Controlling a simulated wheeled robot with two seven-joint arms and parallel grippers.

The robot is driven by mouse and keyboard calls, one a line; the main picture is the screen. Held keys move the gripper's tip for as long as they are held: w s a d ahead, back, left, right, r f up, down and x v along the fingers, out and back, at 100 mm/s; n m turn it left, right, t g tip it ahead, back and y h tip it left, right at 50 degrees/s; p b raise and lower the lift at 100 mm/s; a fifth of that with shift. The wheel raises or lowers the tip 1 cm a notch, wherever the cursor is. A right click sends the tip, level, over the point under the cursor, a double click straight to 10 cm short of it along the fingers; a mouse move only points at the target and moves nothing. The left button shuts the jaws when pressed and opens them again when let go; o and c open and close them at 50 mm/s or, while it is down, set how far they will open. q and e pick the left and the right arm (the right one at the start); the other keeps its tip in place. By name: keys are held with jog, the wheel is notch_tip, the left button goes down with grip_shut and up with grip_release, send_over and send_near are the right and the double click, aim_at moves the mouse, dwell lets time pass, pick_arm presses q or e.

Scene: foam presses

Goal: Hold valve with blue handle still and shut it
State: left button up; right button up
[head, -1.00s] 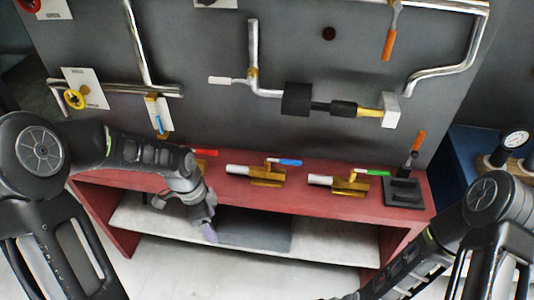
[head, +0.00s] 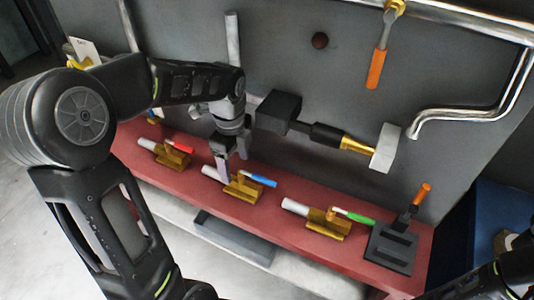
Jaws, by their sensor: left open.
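The valve with the blue handle (head: 243,190) lies in the middle of the red bench. It has a brass body and a pale pipe end on its left. Its blue handle (head: 262,181) points right, roughly in line with the pipe. My left gripper (head: 233,157) is open and points down just above and behind this valve. One finger overlaps the pipe side in the picture, so I cannot tell whether it touches. My right gripper is out of view; only part of my right arm shows at the lower right.
A valve with a red handle (head: 166,154) lies to the left on the red bench (head: 290,232). A valve with a green handle (head: 325,221) lies to the right. A black stand (head: 390,248) with an orange-handled tool is at the right end. A black foam-wrapped pipe (head: 325,134) juts out behind.

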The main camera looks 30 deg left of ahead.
aim_at(238, 181)
pick_arm(q)
jog(key=shift+w+d, duration=0.15)
jog(key=shift+f, duration=3.95)
jog(key=shift+c, duration=0.5)
grip_shut()
